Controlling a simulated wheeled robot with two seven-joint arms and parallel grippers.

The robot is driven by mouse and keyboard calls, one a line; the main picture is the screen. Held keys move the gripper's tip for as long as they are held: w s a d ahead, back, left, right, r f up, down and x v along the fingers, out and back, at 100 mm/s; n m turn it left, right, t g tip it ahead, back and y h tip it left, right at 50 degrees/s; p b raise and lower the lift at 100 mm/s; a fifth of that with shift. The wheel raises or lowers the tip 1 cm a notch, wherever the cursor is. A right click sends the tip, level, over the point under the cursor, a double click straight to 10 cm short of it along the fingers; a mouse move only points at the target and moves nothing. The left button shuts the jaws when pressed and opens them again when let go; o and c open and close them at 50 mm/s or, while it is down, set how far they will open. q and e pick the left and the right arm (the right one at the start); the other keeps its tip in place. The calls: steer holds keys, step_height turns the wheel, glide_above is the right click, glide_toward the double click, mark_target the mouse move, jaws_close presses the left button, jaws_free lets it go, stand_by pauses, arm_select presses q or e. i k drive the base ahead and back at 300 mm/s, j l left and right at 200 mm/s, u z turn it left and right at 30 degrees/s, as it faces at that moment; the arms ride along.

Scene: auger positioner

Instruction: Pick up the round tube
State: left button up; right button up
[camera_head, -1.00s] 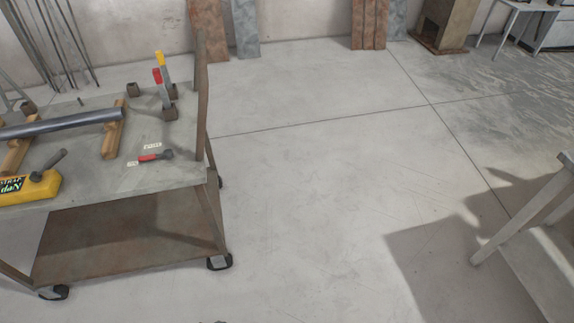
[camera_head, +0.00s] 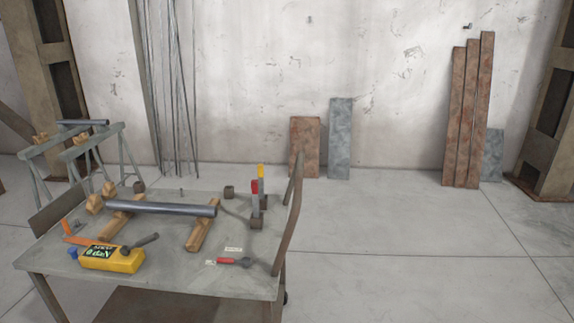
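A grey round tube (camera_head: 160,209) lies level across two wooden blocks on the cart's top, in the left part of the head view. The left block (camera_head: 122,217) and the right block (camera_head: 201,234) hold it a little above the surface. Another dark tube (camera_head: 82,123) lies on the sawhorses behind the cart; which of the two is meant I cannot tell. Neither of my grippers is in view.
The cart (camera_head: 180,271) carries a yellow box (camera_head: 112,259), a red-handled tool (camera_head: 233,261) and upright clamps with red and yellow handles (camera_head: 258,200). Sawhorses (camera_head: 95,150) stand behind. The floor (camera_head: 420,265) right of the cart is clear.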

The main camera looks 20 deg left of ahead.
mark_target(142, 206)
steer(key=u, duration=1.55)
steer(key=i+j+z, duration=0.1)
steer(key=i+j, duration=0.2)
steer(key=i+j+z, duration=0.15)
steer(key=i+j, duration=0.15)
steer(key=i+j+z, duration=0.1)
steer(key=i+j, duration=0.2)
steer(key=j, duration=0.15)
steer(key=i+j+z, duration=0.1)
steer(key=i+j, duration=0.15)
steer(key=j, duration=0.15)
steer(key=i+j+z, duration=0.1)
steer(key=i+j, duration=0.2)
steer(key=j, duration=0.15)
